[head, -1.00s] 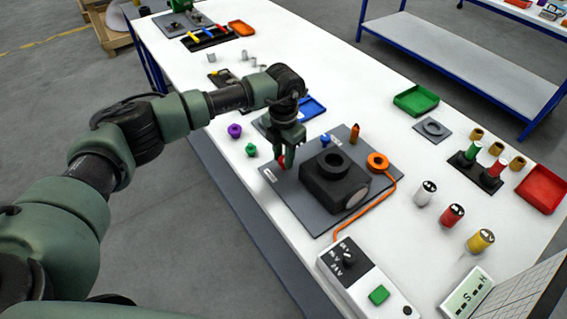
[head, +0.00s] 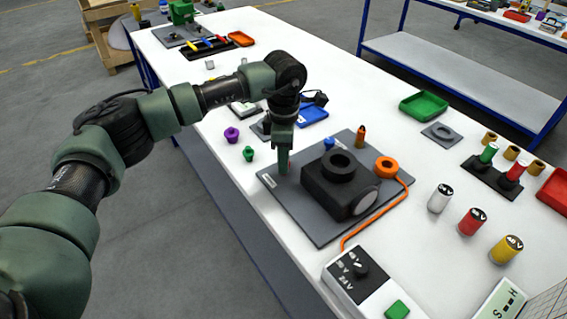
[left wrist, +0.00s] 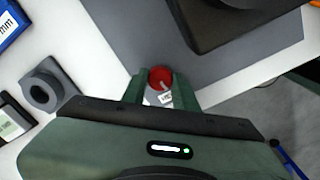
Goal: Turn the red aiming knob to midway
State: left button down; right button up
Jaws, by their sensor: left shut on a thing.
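The red aiming knob (left wrist: 160,76) shows in the left wrist view between the two green fingers of my left gripper (left wrist: 160,90). A pale mark shows on or beside its near edge. In the head view my left gripper (head: 283,164) points down over the left part of the grey base plate (head: 312,228), and its fingers hide the knob. The gripper is shut on the knob. The black block (head: 338,188) with a round ring on top stands on the plate, to the right of the gripper. My right gripper is not in view.
A blue knob (head: 329,143), an orange peg (head: 361,137) and an orange ring (head: 386,165) with a cable are on or by the plate. A white dial box (head: 362,290) stands in front. Purple (head: 231,134) and green (head: 249,153) knobs lie at left.

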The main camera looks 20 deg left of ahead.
pick_arm(q)
jog(key=shift+m, duration=0.5)
jog(key=shift+b, duration=0.3)
jog(key=c, duration=1.1)
grip_release()
jog(key=shift+d, duration=0.1)
notch_tip(320, 180, up, 8)
jog(key=shift+f+b, duration=0.1)
jog(key=shift+b, duration=0.5)
